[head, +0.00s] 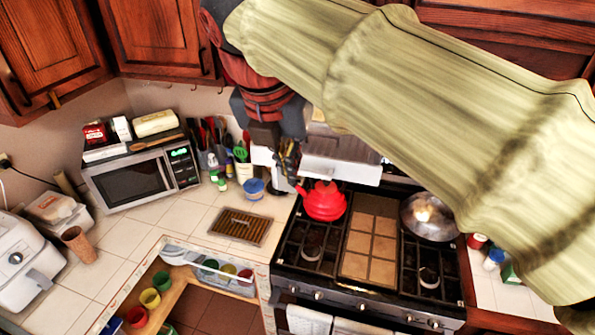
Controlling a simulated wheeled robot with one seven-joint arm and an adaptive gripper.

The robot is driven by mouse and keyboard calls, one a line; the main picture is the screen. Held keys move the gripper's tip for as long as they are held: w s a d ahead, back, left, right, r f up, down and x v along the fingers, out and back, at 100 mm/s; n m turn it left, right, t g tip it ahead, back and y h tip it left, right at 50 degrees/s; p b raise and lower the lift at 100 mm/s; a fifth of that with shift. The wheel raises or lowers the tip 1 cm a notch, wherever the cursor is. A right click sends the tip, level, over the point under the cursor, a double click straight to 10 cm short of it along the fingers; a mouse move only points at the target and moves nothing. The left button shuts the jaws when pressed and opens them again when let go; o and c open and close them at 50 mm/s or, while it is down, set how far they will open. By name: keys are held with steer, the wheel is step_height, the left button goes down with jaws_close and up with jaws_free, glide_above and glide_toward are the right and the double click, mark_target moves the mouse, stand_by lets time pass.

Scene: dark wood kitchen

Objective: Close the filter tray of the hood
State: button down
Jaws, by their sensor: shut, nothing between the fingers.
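The white range hood (340,168) hangs over the stove, below the dark wood cabinets. Much of it is hidden behind my arm. Its pale front part juts out above the red kettle. I cannot clearly tell the filter tray from the hood body, nor how far out it stands. My gripper (282,172) points down at the left end of the hood, close to its edge. It is shut and empty. Whether it touches the hood cannot be told from this view.
A red kettle (324,200) and a lidded pan (428,216) stand on the stove (370,245) below. Utensils in holders (244,172) stand behind and left of my gripper. A microwave (142,178) is further left. The tiled counter has free room in front of it.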

steer(key=w+d+f+p, duration=0.1)
steer(key=w+d+f, duration=0.1)
steer(key=w+f, duration=0.5)
steer(key=shift+d+f, duration=0.3)
steer(key=shift+f, duration=0.6)
